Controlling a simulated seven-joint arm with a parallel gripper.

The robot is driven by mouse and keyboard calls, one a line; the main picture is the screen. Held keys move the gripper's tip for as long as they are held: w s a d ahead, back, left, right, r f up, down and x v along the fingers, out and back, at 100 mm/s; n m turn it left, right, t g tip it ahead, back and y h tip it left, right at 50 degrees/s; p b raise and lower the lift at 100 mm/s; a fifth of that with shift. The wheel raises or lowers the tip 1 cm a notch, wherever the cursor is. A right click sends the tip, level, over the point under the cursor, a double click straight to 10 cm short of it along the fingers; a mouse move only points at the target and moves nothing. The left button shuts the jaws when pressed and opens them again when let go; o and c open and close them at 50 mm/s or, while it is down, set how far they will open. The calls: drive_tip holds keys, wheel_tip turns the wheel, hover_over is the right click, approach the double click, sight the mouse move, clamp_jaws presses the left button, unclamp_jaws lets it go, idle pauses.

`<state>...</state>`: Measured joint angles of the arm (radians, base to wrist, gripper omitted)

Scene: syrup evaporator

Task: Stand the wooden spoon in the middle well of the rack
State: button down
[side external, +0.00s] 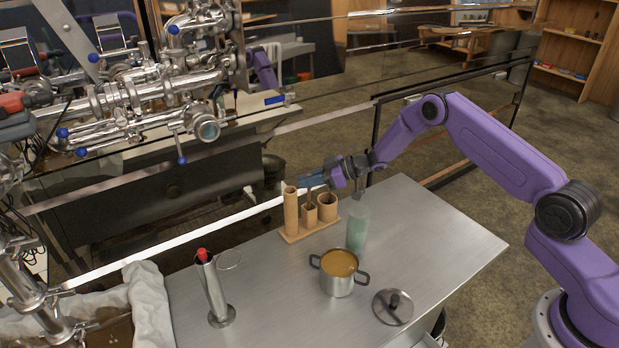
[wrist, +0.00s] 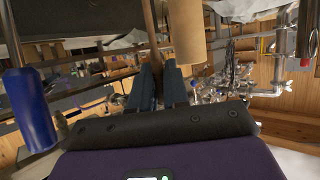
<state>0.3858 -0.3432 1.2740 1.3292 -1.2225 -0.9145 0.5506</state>
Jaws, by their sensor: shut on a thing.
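The wooden rack (side external: 302,236) stands on the metal table, with a tall tube at left, a shorter middle well (side external: 309,216) and a wide round cup at right. My gripper (side external: 311,180) is above the rack, shut on the wooden spoon. In the wrist view the spoon's thin shaft (wrist: 152,35) runs between the gripper fingers (wrist: 158,72), beside a pale wooden tube (wrist: 186,30). In the side view a short brown part of the spoon (side external: 309,197) shows upright below my gripper, in line with the middle well. Whether its lower end is inside the well is unclear.
A greenish bottle (side external: 357,230) stands right of the rack, close below my wrist. A pot of amber liquid (side external: 339,272) and a lid (side external: 393,306) are nearer the front. A metal cylinder with a red top (side external: 212,288) stands at left. The table's right side is clear.

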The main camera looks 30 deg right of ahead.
drive_tip(key=c, duration=1)
unclamp_jaws()
drive_tip(key=shift+c, duration=0.2)
drive_tip(key=o, duration=1)
drive_tip(key=shift+o, duration=0.2)
drive_tip(key=v, duration=0.7)
drive_tip(key=shift+s+d, duration=0.2)
